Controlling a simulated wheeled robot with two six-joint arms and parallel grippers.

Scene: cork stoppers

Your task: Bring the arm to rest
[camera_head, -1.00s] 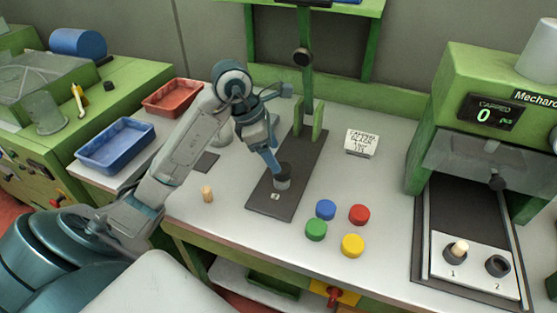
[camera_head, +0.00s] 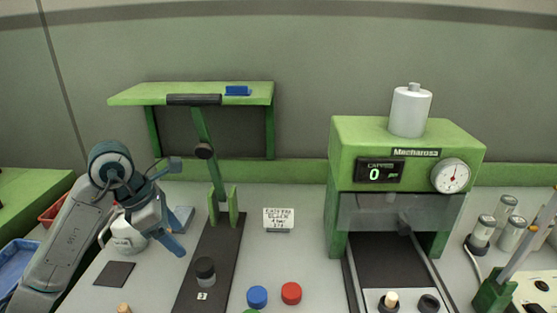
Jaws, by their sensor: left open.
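My left gripper (camera_head: 172,238) is open and empty. It is raised at the left, with its blue fingers pointing down and right. It stands apart from the dark cylinder (camera_head: 205,268) on the black base (camera_head: 217,250) of the lever stand. The arm comes in from the lower left. A small cork stopper (camera_head: 124,308) shows at the bottom edge, partly cut off. Another pale stopper (camera_head: 391,297) stands in the left hole of the green capping machine's (camera_head: 405,145) plate. The right gripper is not in view.
A white jar (camera_head: 125,240) is partly behind the gripper. A sign card (camera_head: 279,218), a blue cap (camera_head: 257,296) and a red cap (camera_head: 291,293) are on the bench. Red and blue trays (camera_head: 15,262) lie far left. Several grey cylinders (camera_head: 510,232) stand right.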

